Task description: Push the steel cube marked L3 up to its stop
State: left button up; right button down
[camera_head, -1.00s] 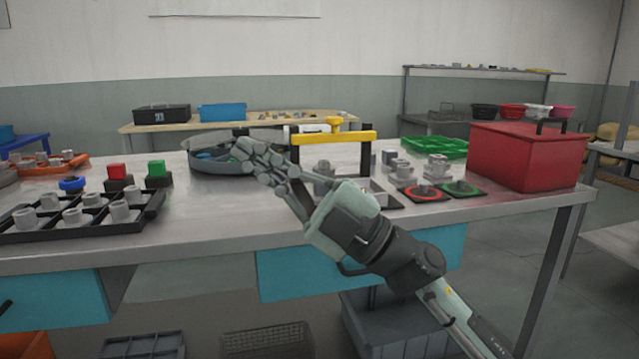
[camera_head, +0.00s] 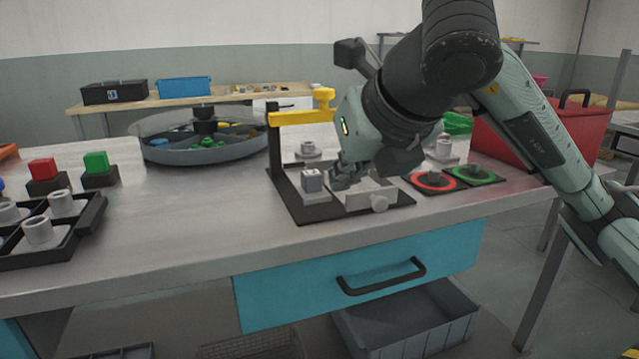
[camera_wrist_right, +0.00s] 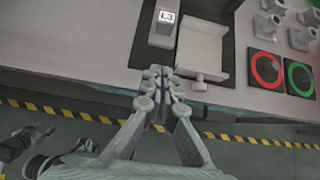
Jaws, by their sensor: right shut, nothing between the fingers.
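The steel cube marked L3 (camera_head: 312,180) sits on the black base plate (camera_head: 309,213) of a fixture. Its label faces up in the wrist view (camera_wrist_right: 164,29). A grey block (camera_head: 366,200) with a round knob stands on the plate, right of the cube. I cannot tell which part is the stop. My right gripper (camera_head: 344,180) is shut and empty, just right of the cube in the head view. In the wrist view its fingertips (camera_wrist_right: 158,82) are on the table-edge side of the cube, with a gap between.
A black post with a yellow bar (camera_head: 300,117) rises behind the cube. Red-ringed (camera_head: 433,181) and green-ringed (camera_head: 474,174) pads lie to the right. A round grey tray (camera_head: 205,155) stands behind left. A black rack (camera_head: 88,225) is at far left. The table between is clear.

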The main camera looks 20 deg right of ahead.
aim_at(315, 191)
jog(key=x, duration=0.6)
jog(key=shift+f, duration=0.1)
jog(key=w+p, duration=0.1)
jog(key=w, duration=0.2)
jog(key=shift+w, duration=0.2)
pick_arm(q)
jog(key=shift+w+d+f, duration=0.1)
jog(key=shift+f, duration=0.5)
jog(key=shift+w+d+f, duration=0.1)
jog(key=shift+f, duration=0.45)
pick_arm(e)
jog(key=shift+w+a, duration=0.1)
jog(key=shift+w, duration=0.3)
jog(key=shift+w+f, duration=0.1)
